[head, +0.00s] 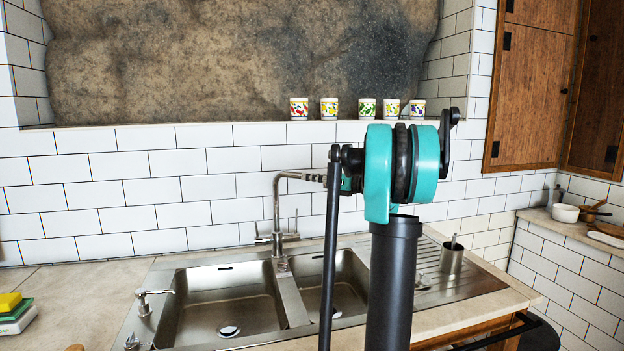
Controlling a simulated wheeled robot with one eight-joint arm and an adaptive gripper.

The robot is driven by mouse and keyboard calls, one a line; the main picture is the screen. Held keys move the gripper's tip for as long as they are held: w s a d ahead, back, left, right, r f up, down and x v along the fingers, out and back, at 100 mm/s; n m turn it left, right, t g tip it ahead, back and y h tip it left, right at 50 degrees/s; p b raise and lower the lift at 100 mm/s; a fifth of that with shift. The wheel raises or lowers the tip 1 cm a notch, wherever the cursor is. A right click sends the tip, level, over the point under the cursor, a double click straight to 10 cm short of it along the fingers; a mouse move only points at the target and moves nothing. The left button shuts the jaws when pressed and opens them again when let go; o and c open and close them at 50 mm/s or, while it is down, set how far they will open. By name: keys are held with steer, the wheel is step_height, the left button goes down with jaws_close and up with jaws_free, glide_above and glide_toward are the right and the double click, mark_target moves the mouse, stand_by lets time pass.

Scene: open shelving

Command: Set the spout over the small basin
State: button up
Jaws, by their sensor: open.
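The metal faucet (276,215) rises from the back of the sink, between the two basins. Its spout (300,176) bends at the top and points right, toward the small basin's side. The spout's end is close to or behind my arm in the picture, so its exact tip is unclear. The small basin (311,283) is on the right, partly hidden by my arm. The large basin (222,299) is on the left, empty, with a drain. My teal and black arm stands in front of the sink; my gripper cannot be made out.
A soap dispenser (146,299) is left of the large basin. Sponges (14,312) lie at the far left. Several patterned cups (329,109) line the ledge. The counter left of the sink is mostly clear.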

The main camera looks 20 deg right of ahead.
steer(key=v, duration=1.1)
steer(key=shift+s, duration=0.15)
steer(key=shift+d, duration=0.1)
